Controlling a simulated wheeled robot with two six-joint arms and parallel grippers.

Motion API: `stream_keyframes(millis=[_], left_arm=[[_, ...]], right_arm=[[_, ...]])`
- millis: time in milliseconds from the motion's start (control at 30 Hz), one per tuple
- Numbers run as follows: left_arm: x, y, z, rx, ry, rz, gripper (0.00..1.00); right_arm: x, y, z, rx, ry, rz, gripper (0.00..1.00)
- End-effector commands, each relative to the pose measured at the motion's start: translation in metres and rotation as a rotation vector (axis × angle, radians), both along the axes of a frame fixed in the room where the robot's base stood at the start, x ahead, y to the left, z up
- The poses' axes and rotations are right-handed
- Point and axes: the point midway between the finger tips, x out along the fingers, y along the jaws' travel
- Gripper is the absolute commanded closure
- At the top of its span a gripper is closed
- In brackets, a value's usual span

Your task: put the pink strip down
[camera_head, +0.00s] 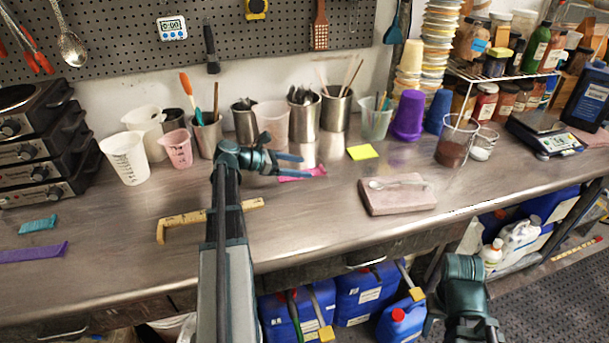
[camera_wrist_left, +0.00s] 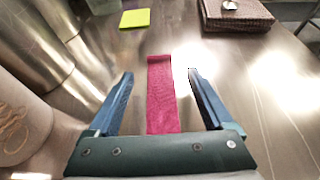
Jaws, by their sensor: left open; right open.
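The pink strip (camera_head: 301,174) lies on the metal bench in the head view, just under and beyond the fingers of my left gripper (camera_head: 294,164). In the left wrist view the pink strip (camera_wrist_left: 161,95) stretches away between the two blue fingers of the left gripper (camera_wrist_left: 160,85), with a gap on each side, and neither finger touches it. Its near end is hidden behind the gripper body. My right gripper (camera_head: 474,330) is low at the bottom of the head view, in front of the bench and away from the strip; its fingertips are not clearly seen.
A yellow sticky note (camera_head: 362,152) and a pinkish block with a spoon (camera_head: 398,196) lie to the right. Steel canisters (camera_head: 304,118) stand behind the strip. A yellow angled ruler (camera_head: 205,217), a teal strip (camera_head: 37,225) and a purple strip (camera_head: 33,253) lie left. Bench front is mostly clear.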

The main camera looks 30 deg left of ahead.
Motion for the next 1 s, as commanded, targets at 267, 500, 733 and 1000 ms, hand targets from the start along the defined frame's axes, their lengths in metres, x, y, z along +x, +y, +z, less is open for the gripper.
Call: stream_keyframes(millis=[267,500,733,1000], left_arm=[[0.026,-0.021,-0.009,0.001,0.0,-0.004,0.15],[0.037,-0.031,-0.014,0.0,0.0,0.0,0.15],[0.037,-0.031,-0.014,0.0,0.0,0.0,0.35],[0.037,-0.031,-0.014,0.0,0.0,0.0,0.83]], right_arm=[[0.0,0.0,-0.009,0.0,0.0,0.0,0.5],[0.0,0.0,-0.014,0.0,0.0,0.0,0.5],[0.0,0.0,-0.014,0.0,0.0,0.0,0.5],[0.0,0.0,-0.014,0.0,0.0,0.0,0.5]])
